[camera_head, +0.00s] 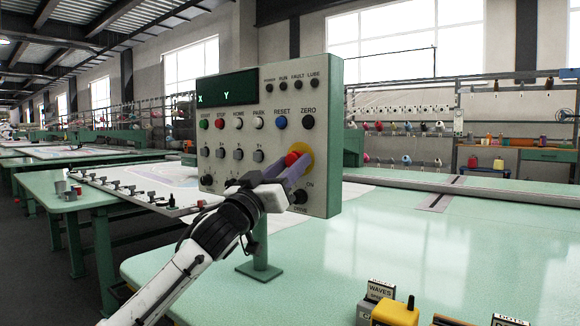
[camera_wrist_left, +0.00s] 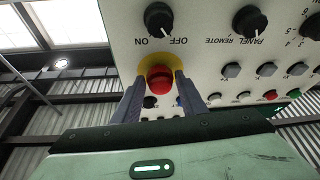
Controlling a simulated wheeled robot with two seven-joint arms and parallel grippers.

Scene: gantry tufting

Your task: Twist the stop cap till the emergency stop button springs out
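The emergency stop button's red cap (camera_head: 292,159) sits on a yellow disc (camera_head: 305,154) at the lower right of the grey control panel (camera_head: 326,125). My left gripper (camera_head: 288,168) reaches up to it from the lower left. In the left wrist view, the red cap (camera_wrist_left: 160,80) lies between the two fingers of my left gripper (camera_wrist_left: 160,84), one on each side. The fingers are apart, with a narrow gap seeming to show beside the cap; contact is hard to tell. How far the cap stands out is unclear. My right gripper is not in view.
The panel stands on a green post (camera_head: 261,250) on the pale green table (camera_head: 450,240). An ON/OFF knob (camera_wrist_left: 159,19) is close to the button. Labelled blocks and a yellow item (camera_head: 395,312) stand at the table's front. The table's right middle is mostly clear.

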